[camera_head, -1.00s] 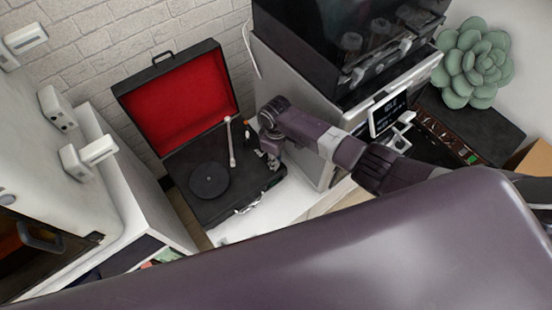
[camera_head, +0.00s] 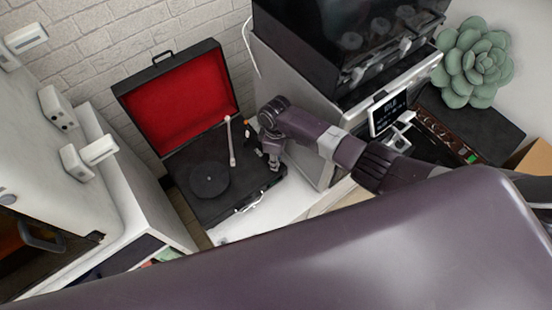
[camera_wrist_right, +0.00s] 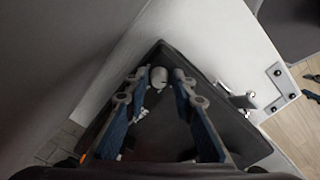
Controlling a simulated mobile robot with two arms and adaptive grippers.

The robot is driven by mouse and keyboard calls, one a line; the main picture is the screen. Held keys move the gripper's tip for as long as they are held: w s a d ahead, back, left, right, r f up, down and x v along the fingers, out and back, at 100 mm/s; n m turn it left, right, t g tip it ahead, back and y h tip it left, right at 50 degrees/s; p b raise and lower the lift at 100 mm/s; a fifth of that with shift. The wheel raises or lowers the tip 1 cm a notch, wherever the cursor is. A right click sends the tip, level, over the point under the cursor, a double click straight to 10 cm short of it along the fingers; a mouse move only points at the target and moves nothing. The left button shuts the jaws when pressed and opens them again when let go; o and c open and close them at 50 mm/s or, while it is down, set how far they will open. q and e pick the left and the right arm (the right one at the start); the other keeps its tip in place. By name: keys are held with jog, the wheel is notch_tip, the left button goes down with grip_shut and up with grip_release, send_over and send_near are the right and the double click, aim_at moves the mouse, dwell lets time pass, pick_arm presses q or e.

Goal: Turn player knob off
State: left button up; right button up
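The record player (camera_head: 225,200) is a black case with its red-lined lid (camera_head: 190,95) standing open. A black platter (camera_head: 210,180) and a pale tonearm (camera_head: 231,142) are on its deck. My right gripper (camera_head: 273,163) points down over the deck's right side, and in the head view it hides what is below it. In the right wrist view the gripper's (camera_wrist_right: 160,82) fingers are apart. A small grey rounded part, probably the player knob (camera_wrist_right: 158,77), shows between the fingertips; I cannot tell whether they touch it. My left gripper is not in view.
The player stands on a white surface (camera_head: 285,205). A grey machine with a dark window (camera_head: 350,45) and a small screen (camera_head: 388,112) stands close on the right. A green succulent (camera_head: 474,62) is farther right. A white cabinet (camera_head: 120,190) is on the left.

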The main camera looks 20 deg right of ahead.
jog(key=shift+o, duration=0.7)
jog(key=shift+w+r, duration=0.1)
jog(key=shift+r, duration=0.45)
notch_tip(320, 180, up, 11)
jog(key=shift+f, duration=0.1)
